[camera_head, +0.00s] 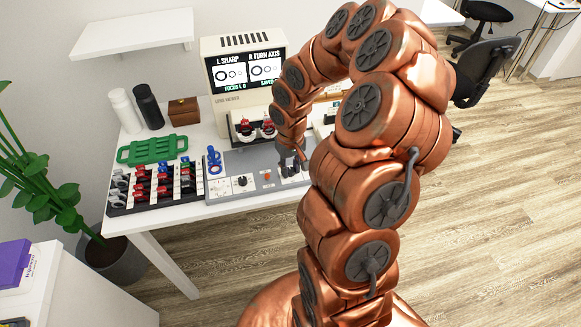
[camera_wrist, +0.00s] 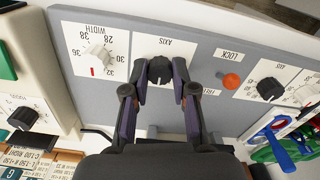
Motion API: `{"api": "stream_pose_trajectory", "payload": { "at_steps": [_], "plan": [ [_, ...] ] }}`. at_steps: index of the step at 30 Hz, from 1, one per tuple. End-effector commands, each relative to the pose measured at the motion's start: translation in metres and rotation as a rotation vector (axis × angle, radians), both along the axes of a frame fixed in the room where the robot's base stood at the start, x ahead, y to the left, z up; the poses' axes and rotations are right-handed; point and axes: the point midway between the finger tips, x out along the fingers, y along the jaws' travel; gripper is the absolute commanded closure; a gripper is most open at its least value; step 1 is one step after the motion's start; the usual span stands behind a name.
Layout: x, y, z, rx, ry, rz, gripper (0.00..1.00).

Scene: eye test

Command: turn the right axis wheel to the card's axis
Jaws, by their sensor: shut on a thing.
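The right axis wheel (camera_wrist: 159,71) is a black knob on a white plate marked AXIS, upside down in the wrist view. My gripper (camera_wrist: 161,75) is shut on it, with one finger on each side. The dial's numbers are hidden. In the head view my gripper (camera_head: 290,168) is down at the grey panel (camera_head: 222,198), and the wheel is mostly hidden there. The screen (camera_head: 246,73) reads "L SHARP" and "R TURN AXIS". A tan card (camera_wrist: 20,157) with "RIGHT" on it shows in part at the wrist view's lower left. Its axis cannot be read surely.
Beside the wheel are an orange lock button (camera_wrist: 231,81), the other axis knob (camera_wrist: 270,88) and a white width knob (camera_wrist: 99,58).

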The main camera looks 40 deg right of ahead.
Motion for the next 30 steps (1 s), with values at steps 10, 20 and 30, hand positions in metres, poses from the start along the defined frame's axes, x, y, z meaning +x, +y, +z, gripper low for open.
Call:
{"api": "stream_pose_trajectory", "payload": {
  "at_steps": [10, 20, 30],
  "plan": [
    [0.0000, -0.0003, -0.0019, 0.001, 0.000, 0.202, 1.00],
    [0.0004, -0.0003, -0.0007, 0.001, -0.001, 0.396, 1.00],
    [0.0002, -0.0005, 0.0002, -0.001, -0.001, 0.473, 1.00]
  ]
}}
